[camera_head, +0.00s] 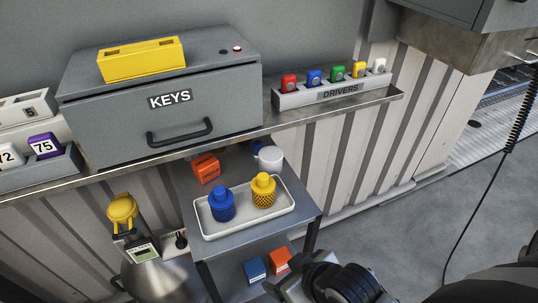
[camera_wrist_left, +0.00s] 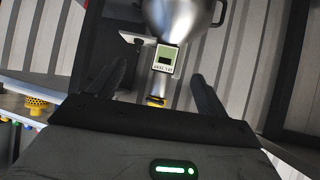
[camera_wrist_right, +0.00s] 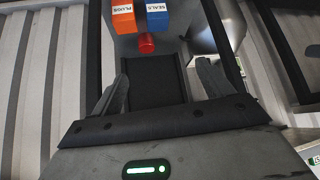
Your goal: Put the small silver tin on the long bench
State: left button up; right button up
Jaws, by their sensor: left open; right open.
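I cannot make out a small silver tin for certain. A pale grey-white round vessel (camera_head: 270,158) stands behind the tray on the cart, partly hidden. The long bench may be the long grey ledge (camera_head: 290,122) along the wall; I cannot tell for certain. My right gripper (camera_head: 318,287) is low in the head view, in front of the cart; in the right wrist view its fingers (camera_wrist_right: 163,88) are apart with nothing between them. My left gripper (camera_wrist_left: 157,82) shows only in its wrist view, fingers apart, with a labelled device (camera_wrist_left: 164,58) beyond them.
The ledge carries a grey KEYS box (camera_head: 165,105) and a DRIVERS rack (camera_head: 338,92). The cart (camera_head: 300,212) holds a white tray (camera_head: 245,230) with blue and yellow bottles. An orange box (camera_wrist_right: 123,17), blue box (camera_wrist_right: 157,15) and red cylinder (camera_wrist_right: 147,43) sit below.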

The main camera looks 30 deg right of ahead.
jog(key=s+d+r+g+h, duration=0.1)
jog(key=s+d+r+g, duration=0.1)
jog(key=s+d+r, duration=0.15)
jog(key=n+t+y, duration=0.1)
jog(key=t+y, duration=0.2)
jog(key=t, duration=0.4)
send_near(278, 158)
jog(key=x, duration=0.4)
jog(key=shift+w+b, duration=0.3)
jog(key=shift+w, duration=0.1)
jog(key=shift+f+x, duration=0.2)
jog(key=shift+x, duration=3)
jog(key=shift+s+a, duration=0.1)
jog(key=shift+s, duration=0.05)
jog(key=c, duration=1.1)
jog(key=shift+c, duration=0.6)
jog(key=shift+r, duration=0.1)
